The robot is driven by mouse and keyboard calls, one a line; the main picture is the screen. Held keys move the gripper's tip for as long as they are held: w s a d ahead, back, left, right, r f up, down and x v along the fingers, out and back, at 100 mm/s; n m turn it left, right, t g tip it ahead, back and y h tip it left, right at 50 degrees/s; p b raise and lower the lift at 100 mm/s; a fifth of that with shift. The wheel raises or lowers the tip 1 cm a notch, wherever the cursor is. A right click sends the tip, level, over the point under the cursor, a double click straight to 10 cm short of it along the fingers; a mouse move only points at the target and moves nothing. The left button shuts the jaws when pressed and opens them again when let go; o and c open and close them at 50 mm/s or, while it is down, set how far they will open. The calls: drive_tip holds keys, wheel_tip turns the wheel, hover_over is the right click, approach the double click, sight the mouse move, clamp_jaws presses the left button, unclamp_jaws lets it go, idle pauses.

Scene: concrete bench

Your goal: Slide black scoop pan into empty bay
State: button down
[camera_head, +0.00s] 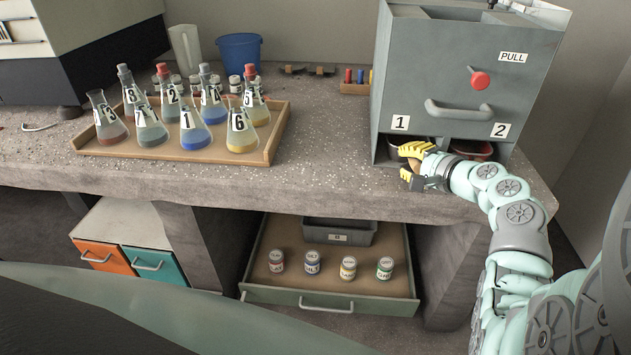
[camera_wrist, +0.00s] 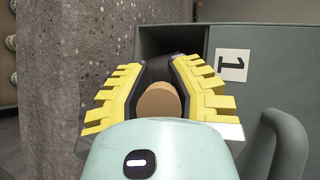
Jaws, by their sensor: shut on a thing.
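My gripper (camera_head: 412,162), with yellow ridged fingers, is at the mouth of bay 1 at the foot of the grey cabinet (camera_head: 450,75). In the wrist view the gripper (camera_wrist: 158,85) is shut around a tan, round-ended handle (camera_wrist: 158,101). The black scoop pan is mostly hidden by the fingers and the bay's shadow; a dark shape (camera_head: 396,142) shows in the opening under label 1. How far in it sits I cannot tell. Bay 2 (camera_head: 472,149), to the right, holds a dark pan-like thing with a reddish edge.
A wooden tray (camera_head: 185,157) of numbered flasks stands on the left of the bench. The cabinet's grey handle (camera_head: 458,111) and red knob (camera_head: 480,79) are above the bays. An open drawer (camera_head: 330,298) with several jars is below. The bench between tray and cabinet is clear.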

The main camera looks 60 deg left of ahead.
drive_tip(key=c, duration=0.9)
unclamp_jaws()
drive_tip(key=shift+o, duration=0.2)
drive_tip(key=v, duration=1.2)
